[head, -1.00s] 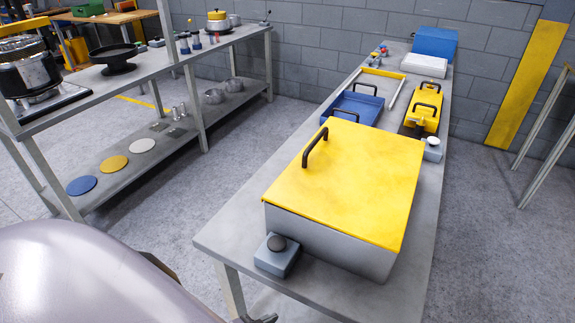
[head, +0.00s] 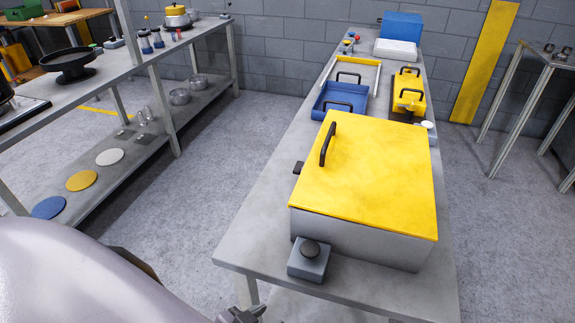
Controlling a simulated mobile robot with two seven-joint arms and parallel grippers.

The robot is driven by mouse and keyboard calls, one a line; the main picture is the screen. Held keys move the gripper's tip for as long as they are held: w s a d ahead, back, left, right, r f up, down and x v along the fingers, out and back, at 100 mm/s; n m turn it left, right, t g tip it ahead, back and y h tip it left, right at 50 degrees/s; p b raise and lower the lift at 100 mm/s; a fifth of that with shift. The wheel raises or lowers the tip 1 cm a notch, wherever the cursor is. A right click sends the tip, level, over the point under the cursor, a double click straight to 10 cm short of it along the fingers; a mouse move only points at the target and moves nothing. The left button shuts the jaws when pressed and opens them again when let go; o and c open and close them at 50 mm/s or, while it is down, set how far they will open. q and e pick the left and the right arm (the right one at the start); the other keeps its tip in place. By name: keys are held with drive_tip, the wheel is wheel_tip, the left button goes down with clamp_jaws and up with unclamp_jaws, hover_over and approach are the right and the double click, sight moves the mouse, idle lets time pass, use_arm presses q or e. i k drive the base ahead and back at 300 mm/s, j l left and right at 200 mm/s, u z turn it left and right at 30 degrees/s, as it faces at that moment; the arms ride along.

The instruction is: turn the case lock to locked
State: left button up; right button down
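The case (head: 365,238) is a large grey box with a closed yellow lid (head: 375,165) and a black bar handle (head: 328,144). It sits on the near part of the long grey table. A small grey-blue block with a round dark knob (head: 309,249) stands at its front left corner. A small dark piece (head: 298,167) sticks out at the case's left side. I cannot tell which of these is the lock or how it is set. A dark piece of what looks like my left gripper (head: 243,315) shows at the bottom edge, apart from the case; its fingers are not clear. My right gripper is out of view.
Behind the case are a blue tray (head: 333,98), a yellow toolbox (head: 409,98) and a small block with a pale knob (head: 428,126). A shelf bench (head: 160,60) stands left across open floor.

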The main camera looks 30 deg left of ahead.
sight(299, 165)
drive_tip(key=k+j, duration=0.1)
drive_tip(key=j, duration=0.35)
drive_tip(key=k+j, duration=0.1)
drive_tip(key=j, duration=0.4)
drive_tip(key=k+j, duration=0.1)
drive_tip(key=j, duration=0.35)
drive_tip(key=k+j, duration=0.15)
drive_tip(key=j, duration=0.3)
drive_tip(key=i+j, duration=0.1)
drive_tip(key=j, duration=0.25)
drive_tip(key=i+j, duration=0.1)
drive_tip(key=j, duration=0.2)
drive_tip(key=j+z, duration=0.2)
drive_tip(key=z, duration=0.15)
drive_tip(key=j+z, duration=0.35)
drive_tip(key=i+l, duration=0.05)
drive_tip(key=l, duration=0.05)
